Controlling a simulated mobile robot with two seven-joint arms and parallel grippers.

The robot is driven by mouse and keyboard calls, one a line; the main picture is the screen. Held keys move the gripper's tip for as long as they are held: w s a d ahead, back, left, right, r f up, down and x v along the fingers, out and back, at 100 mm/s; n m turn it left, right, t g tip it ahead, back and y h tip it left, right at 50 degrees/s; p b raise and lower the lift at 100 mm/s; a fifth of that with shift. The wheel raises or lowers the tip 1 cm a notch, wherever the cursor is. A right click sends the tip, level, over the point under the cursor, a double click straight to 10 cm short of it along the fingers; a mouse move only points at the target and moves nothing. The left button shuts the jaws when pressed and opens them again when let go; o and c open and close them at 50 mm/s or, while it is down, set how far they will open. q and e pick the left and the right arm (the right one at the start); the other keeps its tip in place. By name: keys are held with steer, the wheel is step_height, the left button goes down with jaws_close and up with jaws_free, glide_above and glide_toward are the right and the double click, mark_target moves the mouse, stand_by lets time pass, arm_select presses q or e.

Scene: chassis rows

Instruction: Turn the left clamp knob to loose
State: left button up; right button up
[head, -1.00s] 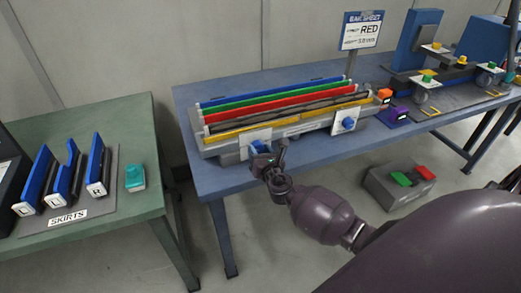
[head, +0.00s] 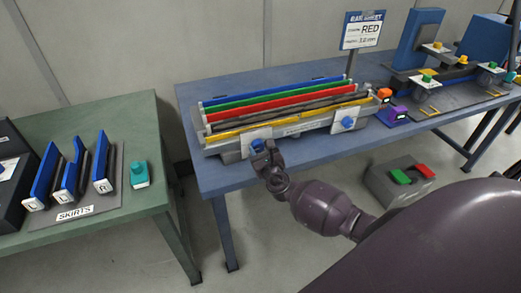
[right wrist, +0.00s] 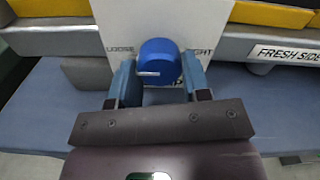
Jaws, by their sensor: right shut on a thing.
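The left clamp knob (head: 258,145) is blue and round, on a white plate at the left front of the bar fixture. In the right wrist view the knob (right wrist: 158,60) sits between the blue fingers of my right gripper (right wrist: 158,80), which is shut on it. A short white mark on the knob's face points left, toward the side printed LOOSE; the other side reads TIGHT, its first letter hidden. In the head view my right gripper (head: 266,155) covers part of the knob. My left gripper is out of view.
A second blue knob (head: 347,123) sits on the fixture's right plate. Colored bars (head: 285,100) lie along the fixture on the blue table (head: 230,185). A green table (head: 120,225) with blue skirt pieces stands left. A grey box (head: 380,192) with green and red tops is on the floor.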

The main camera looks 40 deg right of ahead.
steer(key=o, duration=0.9)
steer(key=v, duration=1.1)
steer(key=shift+p, duration=0.3)
steer(key=shift+w+m, duration=0.1)
steer(key=shift+m, duration=0.2)
